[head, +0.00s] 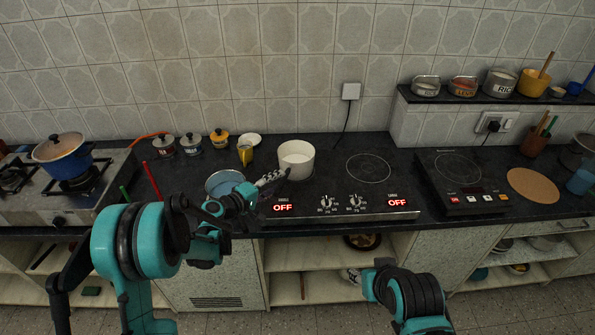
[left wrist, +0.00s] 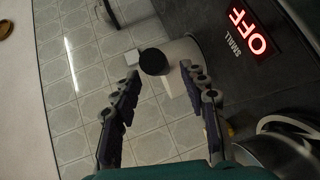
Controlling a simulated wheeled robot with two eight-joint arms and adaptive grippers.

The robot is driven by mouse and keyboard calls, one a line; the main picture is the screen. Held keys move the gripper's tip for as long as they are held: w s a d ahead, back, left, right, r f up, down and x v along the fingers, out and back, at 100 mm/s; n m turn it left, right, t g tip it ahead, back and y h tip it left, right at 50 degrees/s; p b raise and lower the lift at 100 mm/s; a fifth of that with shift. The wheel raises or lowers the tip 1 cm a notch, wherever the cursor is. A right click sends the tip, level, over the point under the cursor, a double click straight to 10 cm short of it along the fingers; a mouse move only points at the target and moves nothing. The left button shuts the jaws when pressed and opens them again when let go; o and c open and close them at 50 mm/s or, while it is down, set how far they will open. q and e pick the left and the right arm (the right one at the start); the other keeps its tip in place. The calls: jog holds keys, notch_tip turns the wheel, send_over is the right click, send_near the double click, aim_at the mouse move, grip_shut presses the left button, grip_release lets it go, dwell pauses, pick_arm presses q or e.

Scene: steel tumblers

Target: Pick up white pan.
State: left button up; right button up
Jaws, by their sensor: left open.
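The white pan (head: 296,160) stands upright on the left side of the black cooktop, its mouth up. My left gripper (head: 270,179) is open just in front of and left of it, at about the height of its lower side. In the left wrist view a white body with a dark round end (left wrist: 153,61) shows beyond and between the parted fingers (left wrist: 160,72); it looks like the pan and its handle end. Nothing is between the fingertips. My right gripper (head: 352,275) is low by the open shelf, small and partly hidden by its arm.
A blue pan (head: 224,181) sits close to my left gripper. A yellow cup (head: 245,153) and a white bowl (head: 250,139) stand behind it. The cooktop's right ring (head: 369,168) is empty. A tiled wall (head: 230,60) closes off the back.

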aim_at(285, 177)
pick_arm(q)
jog(key=b+x, duration=0.1)
jog(key=x, duration=0.4)
jog(key=shift+w+a+f+b, duration=0.1)
jog(key=shift+w+f+b, duration=0.05)
jog(key=shift+f+b, duration=0.15)
jog(key=shift+r, duration=0.15)
grip_shut()
